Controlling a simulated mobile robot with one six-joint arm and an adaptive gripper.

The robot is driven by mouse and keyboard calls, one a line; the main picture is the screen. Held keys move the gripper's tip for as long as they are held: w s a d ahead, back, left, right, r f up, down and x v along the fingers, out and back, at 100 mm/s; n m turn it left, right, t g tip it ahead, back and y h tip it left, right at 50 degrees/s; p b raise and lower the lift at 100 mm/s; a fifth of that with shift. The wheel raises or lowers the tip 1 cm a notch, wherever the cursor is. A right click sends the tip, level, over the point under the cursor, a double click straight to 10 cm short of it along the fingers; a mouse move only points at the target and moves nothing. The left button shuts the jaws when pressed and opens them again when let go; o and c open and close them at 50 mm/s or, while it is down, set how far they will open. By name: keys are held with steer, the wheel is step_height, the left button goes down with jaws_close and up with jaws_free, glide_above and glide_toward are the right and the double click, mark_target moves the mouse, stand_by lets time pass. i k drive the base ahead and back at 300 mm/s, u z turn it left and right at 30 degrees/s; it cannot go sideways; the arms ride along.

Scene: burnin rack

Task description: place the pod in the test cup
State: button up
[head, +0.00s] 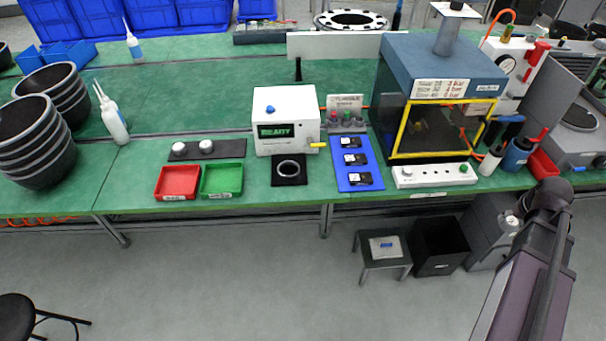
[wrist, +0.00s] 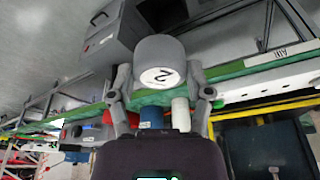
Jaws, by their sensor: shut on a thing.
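In the wrist view, my gripper (wrist: 159,72) is shut on a grey, rounded pod (wrist: 157,50). I cannot make out the gripper or held pod in the head view. The test cup looks to be the pale ring on a black square base (head: 276,180), in front of the white box marked READY (head: 286,120). The ring's middle looks dark and empty. Two similar pods (head: 180,148) (head: 207,144) stand on a dark rack (head: 232,149) at left.
A red tray (head: 177,196) and a green tray (head: 238,194) lie left of the cup. A blue mat (head: 344,186) with black devices lies right of it. A yellow-framed chamber (head: 392,140) and a white power strip (head: 415,183) stand further right. Floor before the bench is mostly clear.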

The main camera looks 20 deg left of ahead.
mark_target(289, 170)
steer(key=z, duration=0.05)
steer(key=k, duration=0.7)
steer(key=u, duration=1.75)
steer(key=i, duration=0.5)
steer(key=z, duration=0.2)
